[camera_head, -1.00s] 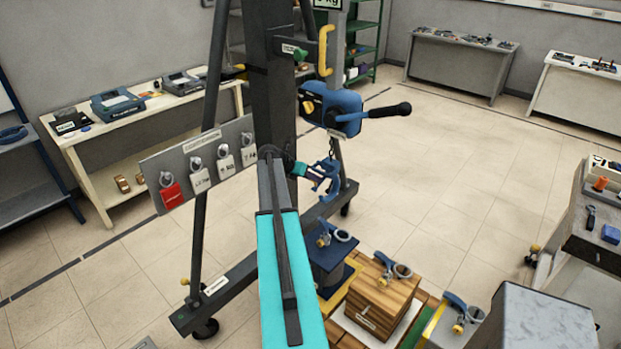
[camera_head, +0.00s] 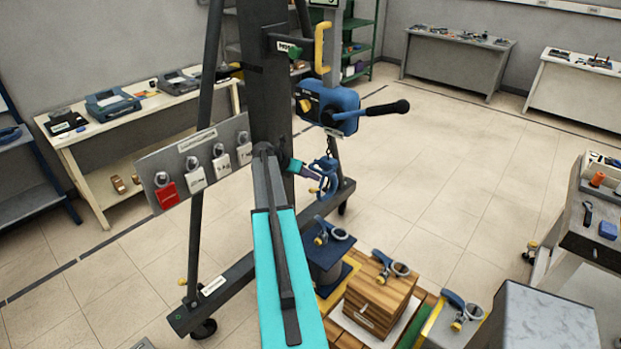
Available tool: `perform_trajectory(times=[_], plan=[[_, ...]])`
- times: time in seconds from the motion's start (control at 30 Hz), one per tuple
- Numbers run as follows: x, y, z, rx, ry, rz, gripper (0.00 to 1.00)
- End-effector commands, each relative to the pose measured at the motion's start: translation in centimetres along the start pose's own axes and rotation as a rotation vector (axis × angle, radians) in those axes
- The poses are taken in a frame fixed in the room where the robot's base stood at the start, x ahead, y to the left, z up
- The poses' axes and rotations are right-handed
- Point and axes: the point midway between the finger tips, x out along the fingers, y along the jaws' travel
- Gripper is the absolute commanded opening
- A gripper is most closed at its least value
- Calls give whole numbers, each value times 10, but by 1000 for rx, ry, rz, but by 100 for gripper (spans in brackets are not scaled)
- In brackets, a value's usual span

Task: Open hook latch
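A blue hook (camera_head: 327,177) hangs below the blue winch (camera_head: 338,108) on the dark hoist column, with a small yellow part at its lower left. My gripper (camera_head: 312,176) is at the hook's left side, at the end of my teal and dark arm. Its fingertips are small and overlap the hook in this view. I cannot tell whether they touch the latch or whether they are open or shut. The latch itself is too small to make out.
A yellow handle (camera_head: 320,48) and a black-tipped crank (camera_head: 386,108) stick out near the winch. Below the hook stand a dark block (camera_head: 326,262) and a wooden crate (camera_head: 378,300), each with shackle-like fittings on top. A panel with several tags (camera_head: 146,163) is left of the column.

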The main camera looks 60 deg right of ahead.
Motion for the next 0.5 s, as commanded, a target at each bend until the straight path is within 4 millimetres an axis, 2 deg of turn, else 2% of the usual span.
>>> perform_trajectory(times=[0.5], plan=[[-68,-1,-2,1,-2,0,38]])
